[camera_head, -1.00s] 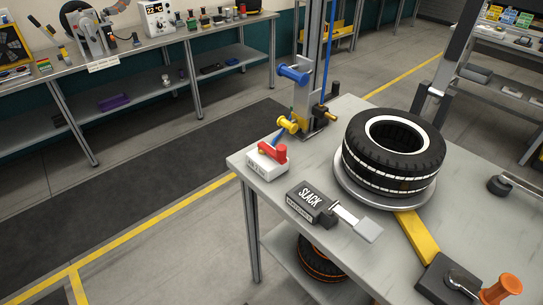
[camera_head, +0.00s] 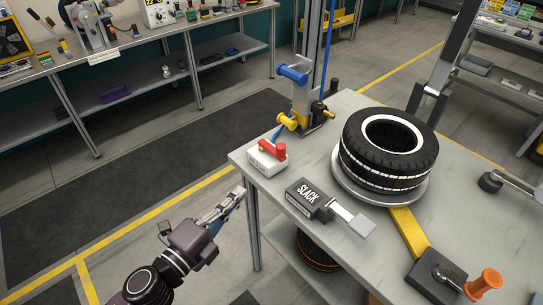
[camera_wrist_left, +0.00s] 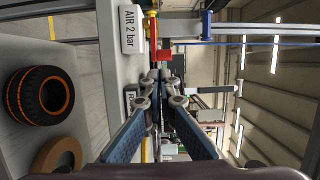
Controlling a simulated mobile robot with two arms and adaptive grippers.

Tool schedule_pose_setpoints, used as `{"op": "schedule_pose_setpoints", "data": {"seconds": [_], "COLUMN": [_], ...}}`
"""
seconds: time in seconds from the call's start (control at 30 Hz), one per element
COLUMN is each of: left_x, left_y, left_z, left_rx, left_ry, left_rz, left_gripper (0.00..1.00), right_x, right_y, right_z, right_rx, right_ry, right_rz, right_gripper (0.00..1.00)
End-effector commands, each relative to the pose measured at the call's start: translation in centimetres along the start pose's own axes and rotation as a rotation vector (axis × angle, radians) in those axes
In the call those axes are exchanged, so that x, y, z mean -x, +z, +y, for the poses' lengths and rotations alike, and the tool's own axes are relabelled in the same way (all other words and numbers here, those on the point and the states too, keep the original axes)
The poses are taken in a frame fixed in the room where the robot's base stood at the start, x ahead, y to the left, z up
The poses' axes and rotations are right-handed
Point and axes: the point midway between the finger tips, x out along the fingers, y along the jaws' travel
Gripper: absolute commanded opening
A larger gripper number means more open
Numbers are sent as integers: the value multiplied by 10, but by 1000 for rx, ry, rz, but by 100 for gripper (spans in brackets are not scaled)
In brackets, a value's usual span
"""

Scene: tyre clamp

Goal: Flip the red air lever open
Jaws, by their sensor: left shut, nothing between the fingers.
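The red air lever (camera_head: 268,150) sits on top of a white box (camera_head: 264,162) at the table's near left corner. In the left wrist view the red lever (camera_wrist_left: 163,55) shows just beyond my fingertips, beside the white box labelled "AIR 2 bar" (camera_wrist_left: 130,30). My left gripper (camera_head: 240,192) comes in from the lower left, off the table's left edge and apart from the lever. Its fingers (camera_wrist_left: 163,78) are closed together with nothing between them. My right gripper is not in view.
A black "SLACK" block (camera_head: 310,195) stands right of the white box. A tyre (camera_head: 390,150) sits on a round plate behind it. A post with blue (camera_head: 293,74) and yellow (camera_head: 287,121) handles rises at the back. Open floor lies left of the table.

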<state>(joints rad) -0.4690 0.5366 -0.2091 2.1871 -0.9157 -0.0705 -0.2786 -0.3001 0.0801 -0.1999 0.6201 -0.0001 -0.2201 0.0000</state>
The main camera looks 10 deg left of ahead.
Motion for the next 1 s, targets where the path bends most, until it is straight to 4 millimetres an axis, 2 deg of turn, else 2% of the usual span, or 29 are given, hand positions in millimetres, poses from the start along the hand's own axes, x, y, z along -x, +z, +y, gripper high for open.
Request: {"op": "schedule_pose_setpoints", "data": {"seconds": [0.1,0.57,0.77,1.0], "left_x": [1,-5,-27,-64], "left_y": [-5,-4,-5,-4], "left_z": [-10,-12,-15,-15], "left_rx": [-17,-17,-18,-18], "left_ry": [-15,-17,-18,-18], "left_rz": [11,11,11,10], "left_gripper": [0,0,0,0], "right_x": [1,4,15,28], "right_y": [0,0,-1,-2], "right_z": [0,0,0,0], "right_rx": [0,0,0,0], "right_ry": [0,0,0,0], "right_rz": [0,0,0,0], "right_gripper": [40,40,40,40]}}
